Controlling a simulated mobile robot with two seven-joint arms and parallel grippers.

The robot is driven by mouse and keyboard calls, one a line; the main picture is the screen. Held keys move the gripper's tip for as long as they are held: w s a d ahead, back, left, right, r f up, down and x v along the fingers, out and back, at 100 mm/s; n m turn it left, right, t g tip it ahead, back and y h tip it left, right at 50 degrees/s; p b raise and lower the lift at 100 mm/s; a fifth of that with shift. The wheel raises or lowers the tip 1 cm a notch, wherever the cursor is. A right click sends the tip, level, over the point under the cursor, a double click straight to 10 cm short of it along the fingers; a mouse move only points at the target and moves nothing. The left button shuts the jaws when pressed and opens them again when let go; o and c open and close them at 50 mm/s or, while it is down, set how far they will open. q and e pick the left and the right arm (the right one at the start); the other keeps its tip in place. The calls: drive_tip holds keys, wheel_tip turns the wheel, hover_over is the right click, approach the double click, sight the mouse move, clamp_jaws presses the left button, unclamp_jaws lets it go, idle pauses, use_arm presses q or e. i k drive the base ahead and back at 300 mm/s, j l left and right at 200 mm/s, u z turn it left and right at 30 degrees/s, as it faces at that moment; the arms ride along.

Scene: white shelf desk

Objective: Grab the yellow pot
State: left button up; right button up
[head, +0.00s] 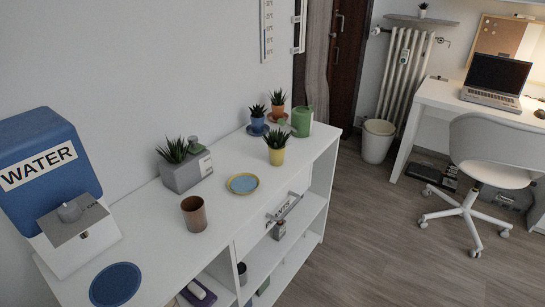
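The yellow pot (277,156) stands upright on the white shelf desk (222,212), toward its right front part. A green spiky plant (275,139) grows in it. A yellow-rimmed saucer with a blue-grey middle (243,184) lies to its left and nearer, apart from it. Neither of my grippers shows in the head view.
Behind the pot stand a green watering can (302,122), a blue pot (257,125) and an orange pot (278,111). A grey planter (186,172), brown cup (194,214), blue disc (115,284) and water dispenser (62,185) are left.

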sight(276, 142)
drive_tip(key=i+l+u, duration=0.1)
drive_tip(key=u, duration=1.05)
drive_tip(key=l+u, duration=0.75)
drive_tip(key=k+l+u, duration=0.1)
drive_tip(key=l+u, duration=0.2)
drive_tip(key=l, duration=0.75)
